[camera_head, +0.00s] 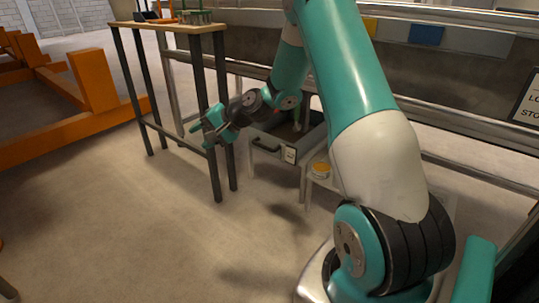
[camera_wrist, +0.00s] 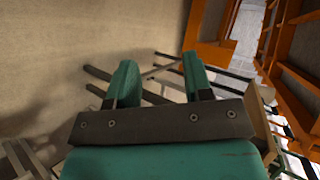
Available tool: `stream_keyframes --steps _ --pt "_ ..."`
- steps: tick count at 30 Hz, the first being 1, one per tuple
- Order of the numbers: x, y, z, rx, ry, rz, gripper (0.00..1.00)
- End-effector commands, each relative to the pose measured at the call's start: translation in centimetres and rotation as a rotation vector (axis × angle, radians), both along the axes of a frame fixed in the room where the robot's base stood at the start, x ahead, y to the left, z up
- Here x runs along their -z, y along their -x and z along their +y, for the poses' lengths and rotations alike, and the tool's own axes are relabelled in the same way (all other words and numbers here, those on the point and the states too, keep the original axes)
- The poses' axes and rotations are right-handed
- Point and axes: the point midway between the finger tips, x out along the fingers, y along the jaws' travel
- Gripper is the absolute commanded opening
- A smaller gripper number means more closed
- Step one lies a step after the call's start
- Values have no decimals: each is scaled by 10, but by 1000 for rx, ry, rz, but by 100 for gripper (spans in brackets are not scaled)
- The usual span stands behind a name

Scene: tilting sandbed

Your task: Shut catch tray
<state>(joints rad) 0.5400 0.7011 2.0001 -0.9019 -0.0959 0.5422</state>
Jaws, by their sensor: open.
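The catch tray (camera_head: 268,152) is a grey open-topped drawer with a dark handle (camera_head: 266,146) and a white label on its front, in the middle of the head view. It sticks out from beneath the sandbed frame. My gripper (camera_head: 212,136) is left of the tray, in front of the tall table's legs, and apart from the handle. In the wrist view my gripper (camera_wrist: 160,82) shows two teal fingers spread apart with nothing between them. The tray is not clearly seen in the wrist view.
A tall table (camera_head: 165,27) with dark legs stands just left of my gripper. Orange frames (camera_head: 95,80) lie at left. The floor (camera_head: 165,220) in front is clear.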

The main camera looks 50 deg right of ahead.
Motion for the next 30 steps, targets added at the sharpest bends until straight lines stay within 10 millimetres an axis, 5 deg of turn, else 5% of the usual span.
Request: stream_keyframes --steps 1,6,9,12,19,30 --pt "38 -7 -50 149 -88 0 46" --pt "124 8 -191 605 -369 -80 46" --pt "165 35 -250 809 -497 -134 46" --pt "193 59 -286 947 -586 -178 46" --pt "216 73 -313 1049 -652 -219 46" --pt "235 1 -328 1041 -647 -220 46"
